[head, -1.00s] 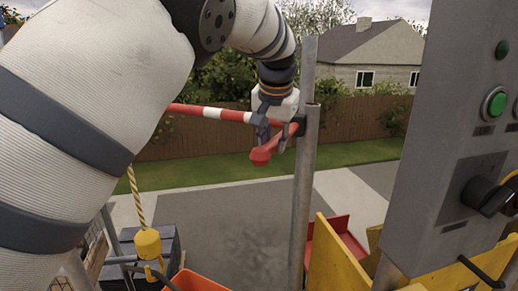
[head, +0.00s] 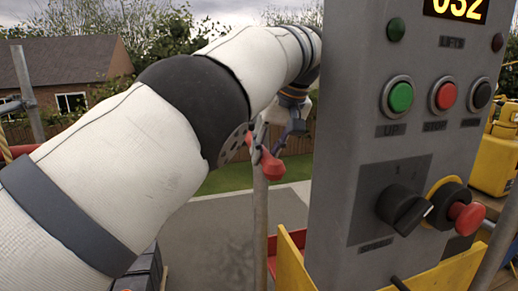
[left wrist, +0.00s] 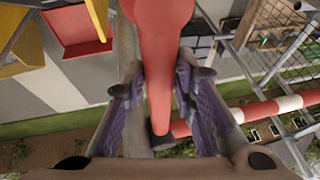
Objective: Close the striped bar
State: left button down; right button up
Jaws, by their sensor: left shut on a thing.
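My left gripper (head: 278,132) is at the metal post (head: 261,225), with its fingers around the red handle (head: 271,165) of the striped bar. In the left wrist view, the red handle (left wrist: 163,48) runs between the two pads of the left gripper (left wrist: 160,85), which is shut on it. The red and white striped bar (left wrist: 262,110) goes off to the right in that view, beyond the fingers. In the head view, my left arm hides most of the bar. My right gripper is not in view.
A grey control panel (head: 350,150) with buttons and a black knob (head: 402,208) stands close on the right of my left gripper. Yellow boards (head: 292,258) are below it. A red tray (left wrist: 78,28) shows in the left wrist view. Pavement (head: 210,245) lies below.

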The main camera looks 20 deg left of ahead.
pick_arm(q)
jog(key=shift+w+d, duration=0.2)
jog(key=shift+d, duration=0.05)
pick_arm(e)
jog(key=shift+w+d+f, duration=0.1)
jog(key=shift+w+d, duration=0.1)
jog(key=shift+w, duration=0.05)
pick_arm(q)
jog(key=c, duration=1.7)
grip_release()
jog(key=o, duration=0.4)
jog(key=shift+w+d, duration=0.1)
jog(key=shift+c, duration=0.2)
